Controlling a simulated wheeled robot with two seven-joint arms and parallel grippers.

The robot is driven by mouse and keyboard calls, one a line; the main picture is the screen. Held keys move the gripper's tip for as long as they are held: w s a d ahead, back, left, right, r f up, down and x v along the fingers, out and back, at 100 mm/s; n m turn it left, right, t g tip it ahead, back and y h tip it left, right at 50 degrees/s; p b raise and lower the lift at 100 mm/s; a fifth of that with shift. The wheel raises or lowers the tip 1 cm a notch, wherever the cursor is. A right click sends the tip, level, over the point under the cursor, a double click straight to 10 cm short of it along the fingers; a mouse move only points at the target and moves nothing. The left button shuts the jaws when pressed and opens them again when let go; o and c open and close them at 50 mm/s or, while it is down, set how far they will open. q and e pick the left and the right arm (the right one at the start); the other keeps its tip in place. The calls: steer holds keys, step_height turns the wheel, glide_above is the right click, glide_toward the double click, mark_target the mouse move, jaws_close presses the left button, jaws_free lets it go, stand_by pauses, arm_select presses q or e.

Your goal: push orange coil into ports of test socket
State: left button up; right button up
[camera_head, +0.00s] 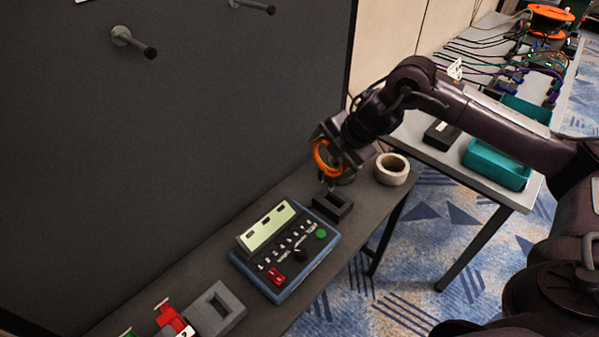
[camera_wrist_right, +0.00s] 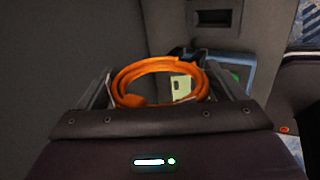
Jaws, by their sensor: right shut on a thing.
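The orange coil (camera_head: 319,157) is a ring of cable held by my right gripper (camera_head: 334,160), above the narrow dark table. In the right wrist view the coil (camera_wrist_right: 148,67) sits between the two fingers of my right gripper (camera_wrist_right: 160,82), which is shut on it. A small black block (camera_head: 345,208) with an opening on top stands just below the coil and looks like a socket; I cannot tell for sure that it is the test socket. The coil appears apart from it. Its plug ends are not clear. My left gripper is not in view.
A blue-edged tester (camera_head: 318,262) with a pale screen and knobs stands beside the black block. A tape roll (camera_head: 392,169) stands to the right. A grey block (camera_head: 228,318) is at the front. A dark wall panel (camera_head: 150,140) rises behind; a teal bin (camera_head: 497,165) is on another table.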

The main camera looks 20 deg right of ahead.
steer(key=shift+n, duration=0.3)
steer(key=shift+w+d+f+b, duration=0.1)
steer(key=shift+d+f+b, duration=0.4)
steer(key=shift+f+b, duration=0.5)
steer(key=shift+w+d+f+b, duration=0.1)
steer(key=shift+d+f+b, duration=0.4)
steer(key=shift+f+b, duration=0.5)
steer(key=shift+d+f+b, duration=0.5)
steer(key=shift+f+b, duration=0.35)
steer(key=shift+f, duration=0.3)
steer(key=shift+p, duration=0.3)
steer(key=shift+f, duration=0.15)
steer(key=shift+f, duration=0.15)
steer(key=shift+f+b, duration=0.3)
steer(key=shift+f, duration=0.15)
steer(key=shift+f, duration=0.25)
steer(key=shift+f, duration=0.3)
